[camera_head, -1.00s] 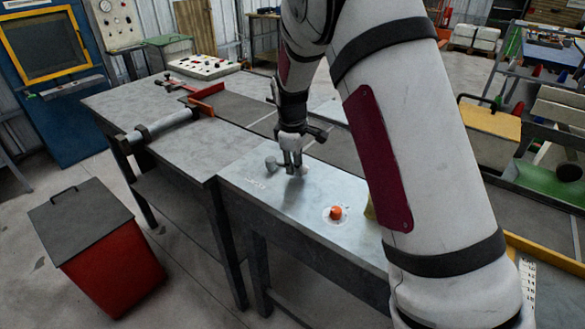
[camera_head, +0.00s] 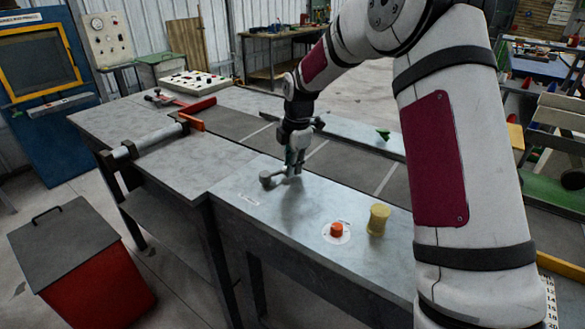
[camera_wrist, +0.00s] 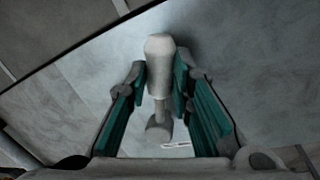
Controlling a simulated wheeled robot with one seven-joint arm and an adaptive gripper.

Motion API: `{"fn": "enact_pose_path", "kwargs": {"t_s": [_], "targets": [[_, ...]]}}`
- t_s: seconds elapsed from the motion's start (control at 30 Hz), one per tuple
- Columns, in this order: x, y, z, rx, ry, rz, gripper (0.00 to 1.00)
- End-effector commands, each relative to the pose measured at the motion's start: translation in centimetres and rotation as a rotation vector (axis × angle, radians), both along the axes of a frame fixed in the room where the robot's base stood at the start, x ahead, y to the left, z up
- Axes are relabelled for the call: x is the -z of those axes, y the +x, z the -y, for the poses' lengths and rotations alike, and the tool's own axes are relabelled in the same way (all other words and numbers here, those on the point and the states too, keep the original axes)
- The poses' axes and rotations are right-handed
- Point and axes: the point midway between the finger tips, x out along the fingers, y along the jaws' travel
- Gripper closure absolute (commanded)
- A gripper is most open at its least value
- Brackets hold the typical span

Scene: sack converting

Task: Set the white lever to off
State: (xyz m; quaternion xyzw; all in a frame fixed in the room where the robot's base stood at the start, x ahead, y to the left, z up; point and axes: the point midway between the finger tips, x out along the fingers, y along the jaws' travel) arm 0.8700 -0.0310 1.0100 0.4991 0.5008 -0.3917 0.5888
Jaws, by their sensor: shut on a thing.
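The white lever (camera_wrist: 158,88) shows in the wrist view, with a thick rounded head, a thin shaft and a forked base low in the picture. In the head view, a pale rounded part of it (camera_head: 266,179) shows just left of the fingers, above the bench top. My gripper (camera_head: 291,168) points down at the bench. Its green-padded fingers (camera_wrist: 161,92) stand on both sides of the lever and are shut on it. The fingers hide part of the lever in the head view. A small label (camera_wrist: 177,146) lies by the base, too small to read.
An orange-red button (camera_head: 337,229) and a yellow spool (camera_head: 378,220) stand on the bench (camera_head: 310,212), right of my gripper. A dark conveyor belt (camera_head: 345,168) runs behind. A red bin (camera_head: 92,280) with a grey lid stands on the floor at left.

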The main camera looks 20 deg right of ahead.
Motion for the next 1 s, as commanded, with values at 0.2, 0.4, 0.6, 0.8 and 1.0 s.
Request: {"fn": "enact_pose_path", "kwargs": {"t_s": [0.2,0.4,0.6,0.8,1.0], "targets": [[0.02,0.63,-0.05,-0.068,0.001,0.001,1.00],[0.00,0.76,-0.10,-0.094,0.000,0.001,1.00],[-0.01,0.79,-0.14,-0.098,-0.001,0.001,1.00],[-0.01,0.81,-0.15,-0.097,-0.002,0.002,0.70],[0.01,0.77,-0.16,-0.096,-0.001,0.001,0.59]]}}
